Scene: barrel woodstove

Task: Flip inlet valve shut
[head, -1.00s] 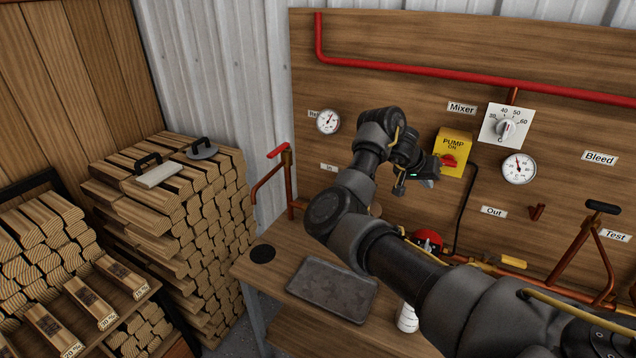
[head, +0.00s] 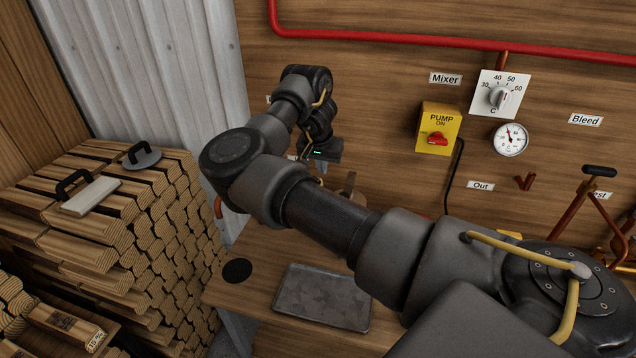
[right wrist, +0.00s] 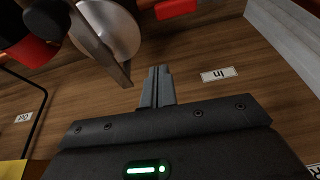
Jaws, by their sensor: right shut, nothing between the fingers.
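My right gripper (head: 322,168) is at the left part of the wood panel, below and left of the yellow pump box. In the right wrist view its fingers (right wrist: 156,88) are together and empty, beside the upside-down "In" label (right wrist: 219,74). A red piece (right wrist: 177,8) shows at the top edge of that view, apart from the fingertips; I cannot tell whether it is the inlet valve handle. In the head view my right arm covers the inlet valve's red handle; only a bit of its pipe (head: 217,207) shows left of the arm. My left gripper is not in view.
A round metal part (right wrist: 108,28) with a flat bar is close to the fingers. The pump box (head: 438,128), mixer dial (head: 499,95) and gauge (head: 510,139) are to the right. A grey tray (head: 322,298) lies on the bench. Stacked firewood (head: 130,230) stands left.

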